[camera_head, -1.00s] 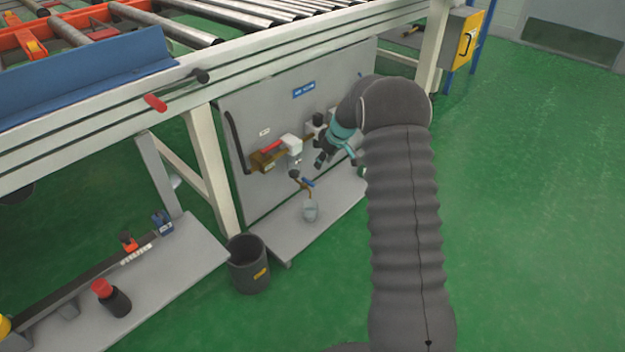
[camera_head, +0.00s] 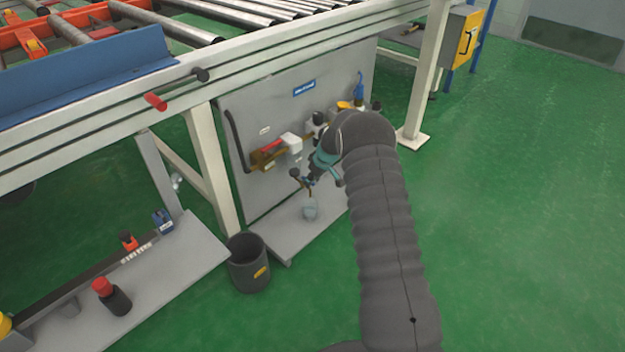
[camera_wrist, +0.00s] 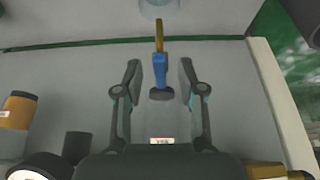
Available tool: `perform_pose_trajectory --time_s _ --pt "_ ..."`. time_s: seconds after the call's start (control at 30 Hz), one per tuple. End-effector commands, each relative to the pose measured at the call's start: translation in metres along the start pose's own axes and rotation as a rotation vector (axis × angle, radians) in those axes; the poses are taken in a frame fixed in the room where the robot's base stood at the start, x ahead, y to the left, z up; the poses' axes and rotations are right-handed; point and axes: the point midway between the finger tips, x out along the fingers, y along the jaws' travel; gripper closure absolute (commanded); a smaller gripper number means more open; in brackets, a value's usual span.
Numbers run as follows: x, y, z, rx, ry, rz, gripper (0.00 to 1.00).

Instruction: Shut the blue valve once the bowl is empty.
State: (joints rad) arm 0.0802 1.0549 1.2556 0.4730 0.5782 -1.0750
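The blue valve (camera_wrist: 160,69) sits on a brass pipe at the grey panel in the wrist view, with its blue handle between my gripper's two fingers. My gripper (camera_wrist: 157,75) is open, with a visible gap on both sides of the handle. In the head view my gripper (camera_head: 313,176) is at the valve and hides most of it. The bowl (camera_head: 311,211), small and pale, stands on the grey shelf below the valve. Its edge also shows at the top of the wrist view (camera_wrist: 158,5). I cannot tell whether it holds anything.
A red-handled brass valve (camera_head: 265,155) and a white box (camera_head: 292,143) are on the panel to the left. A dark bucket (camera_head: 249,275) stands on the floor in front. Conveyor frame legs flank the panel. The green floor at right is clear.

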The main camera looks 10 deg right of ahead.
Motion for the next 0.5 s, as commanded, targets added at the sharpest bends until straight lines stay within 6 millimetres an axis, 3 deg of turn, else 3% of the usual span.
perform_pose_trajectory --time_s 0.23,0.37,0.4,0.5 --pt "0.0006 -0.0002 0.0 0.0 0.0 0.0 0.63" --pt "0.0005 -0.0003 0.0 0.0 0.0 0.0 0.95" --pt "0.0005 -0.0003 0.0 0.0 0.0 0.0 1.0" --pt "0.0005 -0.0004 0.0 0.0 0.0 0.0 1.0"
